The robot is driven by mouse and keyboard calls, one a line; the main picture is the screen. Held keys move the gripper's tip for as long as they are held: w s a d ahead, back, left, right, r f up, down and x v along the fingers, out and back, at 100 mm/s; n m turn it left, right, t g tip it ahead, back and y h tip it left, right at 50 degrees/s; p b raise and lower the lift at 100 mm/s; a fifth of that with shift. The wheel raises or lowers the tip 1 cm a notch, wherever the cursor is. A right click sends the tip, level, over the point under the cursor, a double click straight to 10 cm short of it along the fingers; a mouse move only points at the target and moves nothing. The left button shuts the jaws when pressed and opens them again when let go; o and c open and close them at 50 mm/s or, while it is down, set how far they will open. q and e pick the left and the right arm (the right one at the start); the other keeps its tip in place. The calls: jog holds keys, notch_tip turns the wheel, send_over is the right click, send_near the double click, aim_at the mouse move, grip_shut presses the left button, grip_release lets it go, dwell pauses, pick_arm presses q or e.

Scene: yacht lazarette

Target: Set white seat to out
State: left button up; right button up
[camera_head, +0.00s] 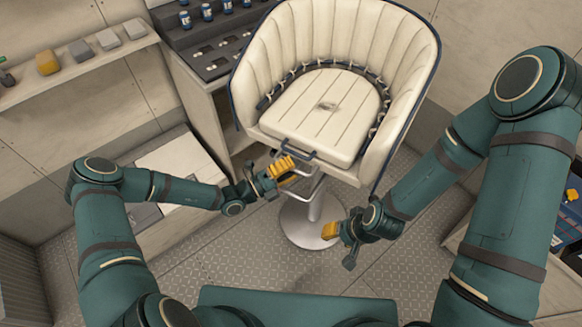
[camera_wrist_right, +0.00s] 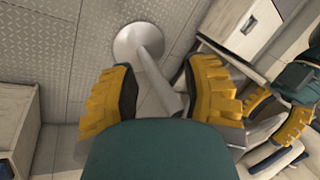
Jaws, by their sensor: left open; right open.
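The white seat (camera_head: 325,110) is a cream bucket chair with a ribbed back and dark blue piping. It stands on a metal pedestal with a round base (camera_head: 310,226). A dark handle (camera_head: 299,150) shows at the front edge of its cushion. My left gripper (camera_head: 282,168) is at the front of the seat, just below and left of that handle; I cannot tell whether it touches it. My right gripper (camera_head: 332,231) is open and empty, low beside the pedestal base. The right wrist view shows its spread yellow fingers (camera_wrist_right: 160,100) with the pedestal base (camera_wrist_right: 138,42) beyond them.
A wall shelf (camera_head: 80,62) holds several small blocks. A white low cabinet (camera_head: 175,165) is at left. A box with a blue panel (camera_head: 570,215) is at right. Metal tread floor is clear around the pedestal.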

pick_arm(q)
grip_shut()
dwell(0.3)
